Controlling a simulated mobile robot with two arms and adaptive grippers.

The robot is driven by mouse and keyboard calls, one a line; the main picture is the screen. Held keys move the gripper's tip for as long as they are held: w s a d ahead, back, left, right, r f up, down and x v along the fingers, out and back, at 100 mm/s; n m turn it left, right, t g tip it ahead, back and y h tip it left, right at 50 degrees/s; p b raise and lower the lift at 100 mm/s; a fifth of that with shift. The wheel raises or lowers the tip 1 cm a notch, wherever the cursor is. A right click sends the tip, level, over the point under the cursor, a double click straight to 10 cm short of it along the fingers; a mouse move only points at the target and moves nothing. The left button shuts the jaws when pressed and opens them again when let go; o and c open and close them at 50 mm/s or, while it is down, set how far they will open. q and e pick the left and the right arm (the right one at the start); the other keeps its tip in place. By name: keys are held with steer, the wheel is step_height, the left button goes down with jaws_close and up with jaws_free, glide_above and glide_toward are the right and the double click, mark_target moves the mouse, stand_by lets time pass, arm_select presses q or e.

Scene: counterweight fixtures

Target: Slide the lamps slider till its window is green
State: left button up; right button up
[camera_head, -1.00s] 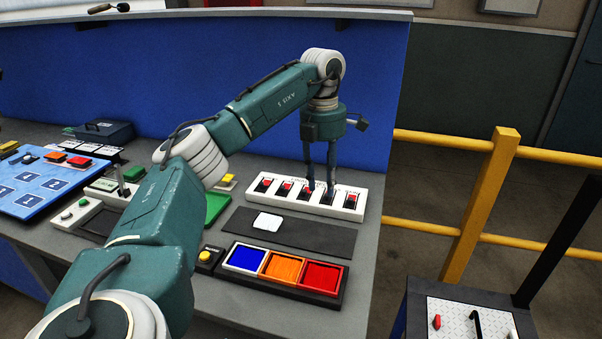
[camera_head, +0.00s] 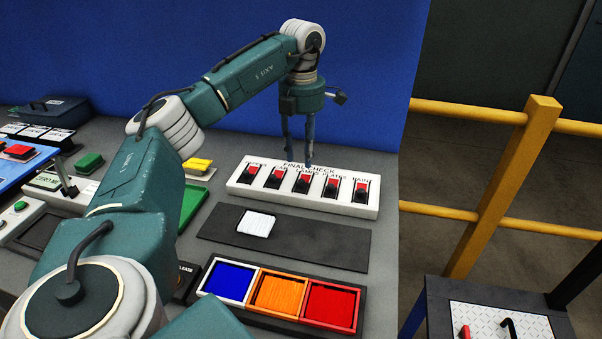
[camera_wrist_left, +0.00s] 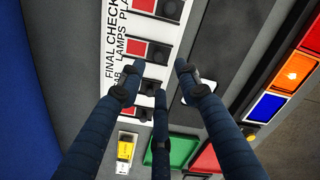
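The white FINAL CHECK panel (camera_head: 235,187) lies on the bench with several sliders in a row. The lamps slider (camera_head: 302,184) is the middle one; its window is red, with a black knob on the side away from the label. It also shows in the left wrist view (camera_wrist_left: 136,49), with a red window and black knob. My left gripper (camera_head: 299,160) is above the panel's far edge by the LAMPS label, fingers pointing down. In the left wrist view its fingers (camera_wrist_left: 157,84) are spread with nothing between them, and partly cover the neighbouring slider. My right gripper is not in view.
A dark mat (camera_head: 320,243) with a white block (camera_head: 256,223) lies nearer than the panel. A tray (camera_head: 285,322) of blue, orange and red squares is in front of it. A blue wall (camera_head: 365,75) rises behind; yellow rails (camera_head: 500,175) stand right.

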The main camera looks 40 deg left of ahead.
mark_target(301, 180)
arm_select(q)
steer(key=f, duration=0.6)
steer(key=shift+a+f+p, duration=0.15)
steer(key=shift+a+p, duration=0.05)
steer(key=shift+p, duration=0.15)
steer(key=shift+f, duration=0.75)
jaws_close()
steer(key=shift+w, duration=0.1)
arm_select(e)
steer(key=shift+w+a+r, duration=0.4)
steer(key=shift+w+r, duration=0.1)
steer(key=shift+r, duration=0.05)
